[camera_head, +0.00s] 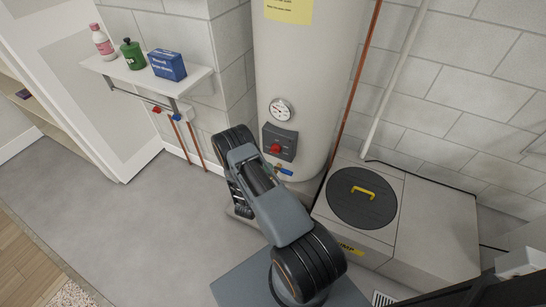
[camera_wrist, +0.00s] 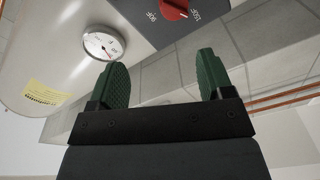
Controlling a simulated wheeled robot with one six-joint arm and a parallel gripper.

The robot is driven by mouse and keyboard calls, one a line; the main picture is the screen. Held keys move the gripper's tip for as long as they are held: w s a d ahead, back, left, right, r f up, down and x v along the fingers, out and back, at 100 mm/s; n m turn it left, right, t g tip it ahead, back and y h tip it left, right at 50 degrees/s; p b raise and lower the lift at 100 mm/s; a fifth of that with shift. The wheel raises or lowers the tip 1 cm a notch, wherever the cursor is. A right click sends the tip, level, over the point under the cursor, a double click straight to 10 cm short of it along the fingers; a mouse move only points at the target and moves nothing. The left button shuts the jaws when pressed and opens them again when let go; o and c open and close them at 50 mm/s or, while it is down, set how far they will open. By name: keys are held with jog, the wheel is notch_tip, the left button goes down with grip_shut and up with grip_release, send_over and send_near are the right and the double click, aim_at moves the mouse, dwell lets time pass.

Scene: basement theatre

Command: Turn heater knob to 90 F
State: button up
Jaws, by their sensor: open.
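The water heater (camera_head: 305,60) is a tall cream tank with a round dial gauge (camera_head: 280,110) on its front. Below the gauge is a dark control box (camera_head: 287,140) with a red knob (camera_head: 275,149). In the wrist view the red knob (camera_wrist: 173,8) is at the top edge, partly cut off, between white temperature markings; its exact setting cannot be read. My gripper (camera_wrist: 161,80) is open and empty, its two green fingers apart from the knob. The gauge (camera_wrist: 103,44) shows beyond the left finger. In the head view my arm hides the gripper.
A blue-handled valve (camera_head: 284,171) sits just under the control box. A low grey box (camera_head: 428,220) with a round black lid (camera_head: 362,197) stands at right. A wall shelf (camera_head: 140,72) holds bottles and a blue box. Copper pipes run nearby. The floor at left is clear.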

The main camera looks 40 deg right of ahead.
aim_at(273, 151)
jog(key=shift+t+y, duration=0.4)
jog(key=x, duration=0.4)
jog(key=f+b+x, duration=0.1)
jog(key=x, duration=0.3)
jog(key=f+x, duration=0.1)
jog(key=x, duration=0.4)
jog(key=shift+b, duration=0.4)
jog(key=c, duration=0.9)
